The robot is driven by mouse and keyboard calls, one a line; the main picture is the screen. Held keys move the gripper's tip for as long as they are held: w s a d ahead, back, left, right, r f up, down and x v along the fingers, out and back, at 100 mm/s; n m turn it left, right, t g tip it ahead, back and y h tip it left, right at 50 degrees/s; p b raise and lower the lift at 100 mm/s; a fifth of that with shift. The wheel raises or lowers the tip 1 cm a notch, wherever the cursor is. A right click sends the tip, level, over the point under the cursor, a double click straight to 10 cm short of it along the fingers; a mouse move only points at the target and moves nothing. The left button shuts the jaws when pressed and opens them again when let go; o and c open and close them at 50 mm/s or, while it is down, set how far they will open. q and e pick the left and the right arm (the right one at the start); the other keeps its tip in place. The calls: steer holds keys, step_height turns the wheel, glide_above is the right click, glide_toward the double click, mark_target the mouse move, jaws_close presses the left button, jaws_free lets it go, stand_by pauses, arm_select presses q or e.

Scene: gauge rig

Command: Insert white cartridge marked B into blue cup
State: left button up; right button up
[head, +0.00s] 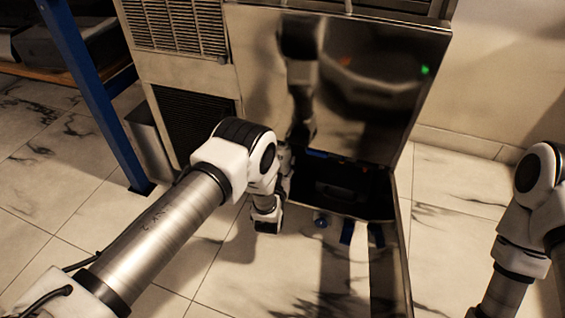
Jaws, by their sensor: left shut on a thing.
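My left gripper (284,165) is mostly hidden behind my left wrist, by the lower left edge of a glossy dark panel. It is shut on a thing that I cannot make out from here. I cannot pick out the white cartridge marked B. No blue cup is clearly seen. Small blue parts (347,232) show below the dark opening, too small and dim to name. My right arm stands at the right edge, and its gripper is out of view.
The glossy panel (370,90) mirrors my arm and shows a green light. Below it is a dark recess (345,190). A vented cabinet (180,30) stands at the left of the panel, near a blue post (95,90). The tiled floor (450,200) is clear at right.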

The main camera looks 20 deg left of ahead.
arm_select(q)
steer(key=shift+f+b, duration=1.35)
steer(key=shift+f, duration=0.6)
steer(key=o, duration=1.4)
steer(key=shift+o, duration=0.2)
steer(key=s+d, duration=0.1)
steer(key=s, duration=1.1)
steer(key=shift+d, duration=0.25)
